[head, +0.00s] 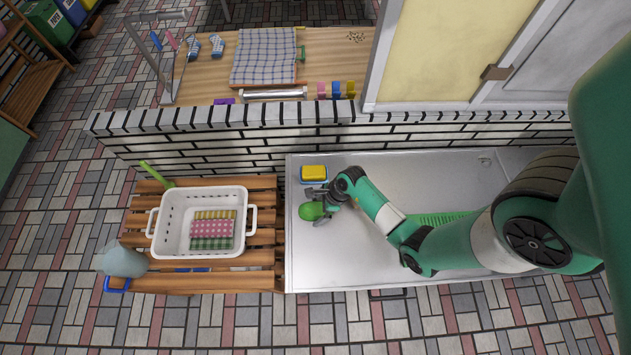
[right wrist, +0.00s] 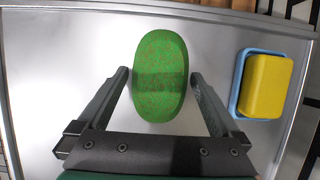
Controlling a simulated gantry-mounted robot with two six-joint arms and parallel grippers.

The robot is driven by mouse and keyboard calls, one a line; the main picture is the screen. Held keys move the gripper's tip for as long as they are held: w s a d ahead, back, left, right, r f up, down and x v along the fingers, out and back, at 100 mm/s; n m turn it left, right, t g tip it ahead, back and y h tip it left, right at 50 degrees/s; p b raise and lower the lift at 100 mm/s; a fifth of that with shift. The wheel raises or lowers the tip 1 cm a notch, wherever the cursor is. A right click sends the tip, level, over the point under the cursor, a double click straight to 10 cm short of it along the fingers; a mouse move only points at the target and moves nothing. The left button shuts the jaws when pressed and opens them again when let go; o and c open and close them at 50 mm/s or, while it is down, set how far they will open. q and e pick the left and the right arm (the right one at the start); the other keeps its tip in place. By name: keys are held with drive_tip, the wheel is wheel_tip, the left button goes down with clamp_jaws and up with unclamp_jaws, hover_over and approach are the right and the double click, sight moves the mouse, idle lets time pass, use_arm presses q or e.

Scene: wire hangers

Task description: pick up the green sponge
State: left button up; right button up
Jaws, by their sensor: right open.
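The green sponge (head: 311,210) is an oval lying on the metal counter (head: 330,265) near its left end. It also shows in the right wrist view (right wrist: 161,75), with a darker shadow band across its middle. My right gripper (head: 318,203) is at the sponge, coming in from the right. In the right wrist view my right gripper (right wrist: 160,80) is open, with one finger on each side of the sponge's near half and gaps visible between fingers and sponge. The sponge's far half extends past the fingertips. My left gripper is not in view.
A yellow sponge (head: 314,172) in a blue tray stands close by; it also shows in the right wrist view (right wrist: 266,84). A white basket (head: 171,232) with folded cloths stands on a slatted wooden table to the left. A brick wall (head: 230,150) runs behind the counter.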

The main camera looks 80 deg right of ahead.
sight(314, 210)
drive_tip(key=c, duration=1.1)
drive_tip(key=shift+r, duration=0.1)
drive_tip(key=shift+r+p, duration=0.4)
drive_tip(key=shift+r, duration=0.2)
drive_tip(key=p+v, duration=0.1)
drive_tip(key=v, duration=0.2)
drive_tip(key=shift+w+a+r+p, duration=0.2)
drive_tip(key=shift+a+p, duration=0.05)
drive_tip(key=shift+p, duration=0.15)
drive_tip(key=s+a+r+p, duration=0.1)
drive_tip(key=s+r, duration=0.1)
drive_tip(key=s, duration=0.2)
drive_tip(key=s+a+r+p, duration=0.1)
drive_tip(key=s+r+p, duration=0.1)
drive_tip(key=s+r, duration=0.1)
drive_tip(key=s+a+r+p, duration=0.1)
drive_tip(key=s+r, duration=0.2)
drive_tip(key=s, duration=0.3)
drive_tip(key=shift+r+p, duration=0.25)
drive_tip(key=shift+p, duration=0.05)
